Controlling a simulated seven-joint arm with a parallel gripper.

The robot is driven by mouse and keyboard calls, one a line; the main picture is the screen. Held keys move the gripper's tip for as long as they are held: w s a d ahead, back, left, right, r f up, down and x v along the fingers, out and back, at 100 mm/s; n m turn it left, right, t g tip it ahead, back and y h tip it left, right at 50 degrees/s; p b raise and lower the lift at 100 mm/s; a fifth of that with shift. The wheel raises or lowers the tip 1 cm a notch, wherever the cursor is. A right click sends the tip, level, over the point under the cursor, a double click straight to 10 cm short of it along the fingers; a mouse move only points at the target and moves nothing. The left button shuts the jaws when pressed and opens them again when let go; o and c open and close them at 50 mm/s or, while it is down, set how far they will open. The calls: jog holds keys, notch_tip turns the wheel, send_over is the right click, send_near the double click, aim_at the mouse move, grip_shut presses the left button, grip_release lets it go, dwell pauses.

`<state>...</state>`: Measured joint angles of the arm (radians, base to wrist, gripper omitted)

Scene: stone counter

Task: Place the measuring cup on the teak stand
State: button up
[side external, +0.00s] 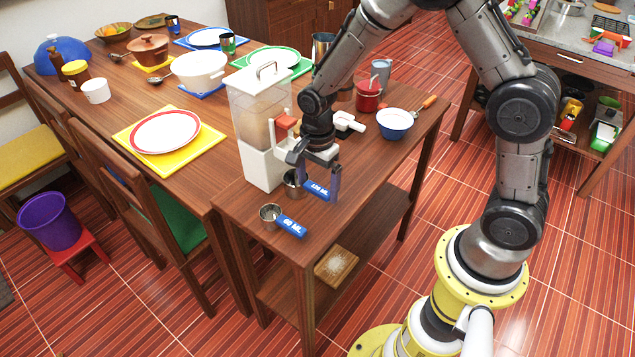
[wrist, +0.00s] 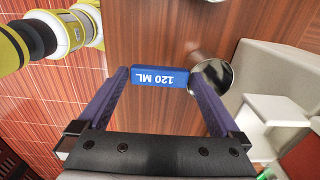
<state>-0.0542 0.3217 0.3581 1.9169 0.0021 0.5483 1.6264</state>
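A metal measuring cup with a blue handle marked 120 ML (side external: 317,190) lies on the wooden side table, close to the white dispenser. In the wrist view, its blue handle (wrist: 160,77) lies between my fingers and its round metal bowl (wrist: 211,77) is by the right finger. My gripper (side external: 318,180) is open over this cup, pointing down, its fingers (wrist: 161,78) spread wide. A second cup marked 60 ML (side external: 290,225) lies nearer the table's front corner. A small wooden piece with a pale top (side external: 336,266) sits on the lower shelf; I cannot tell whether it is the teak stand.
The tall white dispenser (side external: 262,125) stands just left of my gripper. A blue-and-white bowl (side external: 394,124) and a red pot (side external: 368,97) stand farther back. The lower shelf (side external: 375,225) has bare room. A larger dining table (side external: 110,117) with plates adjoins at left.

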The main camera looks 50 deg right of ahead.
notch_tip(320, 180, up, 12)
jog(key=s+d+r+n+t, duration=0.1)
jog(key=s+r+n+t, duration=0.1)
jog(key=s+r+n, duration=0.3)
jog(key=s+d+r+n+t, duration=0.1)
jog(key=s+r+n+t, duration=0.2)
jog(key=s+n, duration=1)
notch_tip(320, 180, up, 2)
jog(key=s, duration=0.2)
jog(key=shift+s+r+t, duration=0.2)
jog(key=shift+s+t, duration=0.1)
jog(key=shift+s, duration=0.05)
